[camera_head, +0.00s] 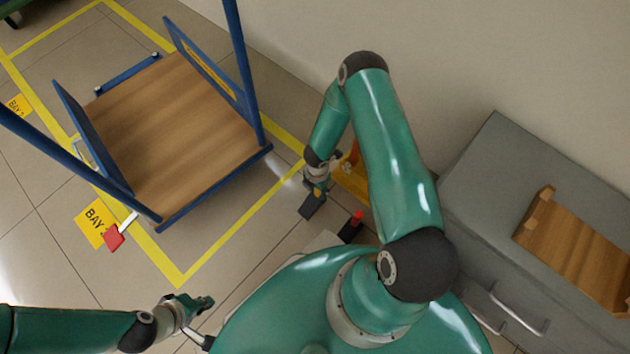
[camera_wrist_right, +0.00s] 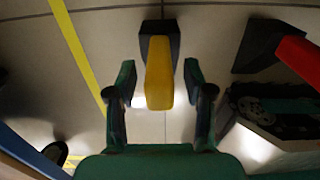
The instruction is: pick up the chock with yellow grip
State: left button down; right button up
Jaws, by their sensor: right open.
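The chock with yellow grip is a dark block (camera_head: 312,205) on the floor below my right gripper in the head view. In the right wrist view its yellow grip (camera_wrist_right: 159,80) points toward me, with the black block behind it. My right gripper (camera_wrist_right: 158,82) is open, its fingers on either side of the yellow grip with gaps; whether the grip is fully at fingertip depth is hard to tell. In the head view my right gripper (camera_head: 317,182) partly hides the grip. My left gripper (camera_head: 207,322) is open and empty at the bottom.
A second dark chock with a red grip (camera_head: 357,217) is close by on the right; its red grip also shows in the wrist view (camera_wrist_right: 300,60). A blue trolley with a wooden deck (camera_head: 180,130) stands left. A yellow-orange object (camera_head: 352,180) is behind my right arm. A grey cabinet (camera_head: 480,190) is right.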

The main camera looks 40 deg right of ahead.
grip_shut()
jog(key=shift+r, duration=0.15)
dwell(0.5)
